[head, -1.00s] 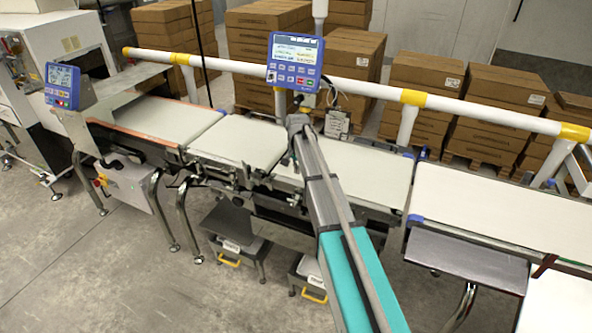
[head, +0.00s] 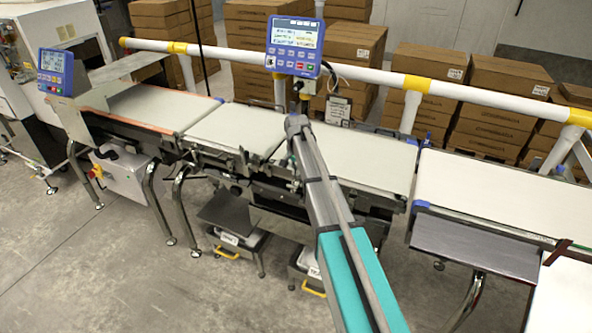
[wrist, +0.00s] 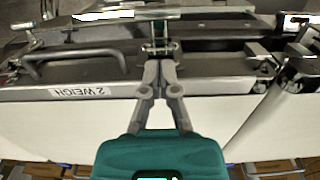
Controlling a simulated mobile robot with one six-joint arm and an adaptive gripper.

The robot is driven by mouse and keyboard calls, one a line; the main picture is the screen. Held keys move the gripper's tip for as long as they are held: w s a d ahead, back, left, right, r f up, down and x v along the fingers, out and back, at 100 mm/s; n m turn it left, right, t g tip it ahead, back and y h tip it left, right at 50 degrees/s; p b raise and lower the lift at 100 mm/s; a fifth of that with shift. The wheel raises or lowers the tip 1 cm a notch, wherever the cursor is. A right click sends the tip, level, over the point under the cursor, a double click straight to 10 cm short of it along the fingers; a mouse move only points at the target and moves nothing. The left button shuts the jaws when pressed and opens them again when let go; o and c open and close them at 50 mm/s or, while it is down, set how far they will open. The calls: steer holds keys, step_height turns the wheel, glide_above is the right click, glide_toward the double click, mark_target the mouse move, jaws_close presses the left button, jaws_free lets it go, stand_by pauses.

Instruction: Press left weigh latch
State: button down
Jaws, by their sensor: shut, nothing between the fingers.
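My gripper (wrist: 160,60) shows in the wrist view with its grey fingers together and nothing between them. The fingertips are over the frame edge of the weigh section, close to a small metal fitting (wrist: 159,43); I cannot tell whether they touch it. A "2 WEIGH" label (wrist: 80,92) appears upside down on the edge, left of the fingers. A metal clamp-like part (wrist: 262,58) is to the right. I cannot tell which fitting is the left weigh latch. In the head view my arm reaches to the near edge of the middle belt (head: 370,165), and the fingertips are hidden.
A dark bent handle (wrist: 85,62) stands out left of the fingers in the wrist view. A blue display (head: 295,48) stands behind the belts, before a white and yellow rail (head: 365,85). A grey side plate (head: 475,247) is at the right. Open floor (head: 110,265) lies at front left.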

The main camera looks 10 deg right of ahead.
steer(key=shift+s+a+f+b, duration=0.3)
steer(key=shift+s+f+b, duration=0.05)
steer(key=shift+s+f, duration=0.15)
steer(key=shift+s+a+f+b, duration=0.25)
steer(key=shift+s+f+b, duration=0.1)
steer(key=shift+f, duration=0.15)
steer(key=shift+s+a, duration=0.1)
steer(key=shift+a, duration=0.1)
steer(key=shift+d+f, duration=0.1)
steer(key=shift+d, duration=0.2)
steer(key=shift+s+a, duration=0.1)
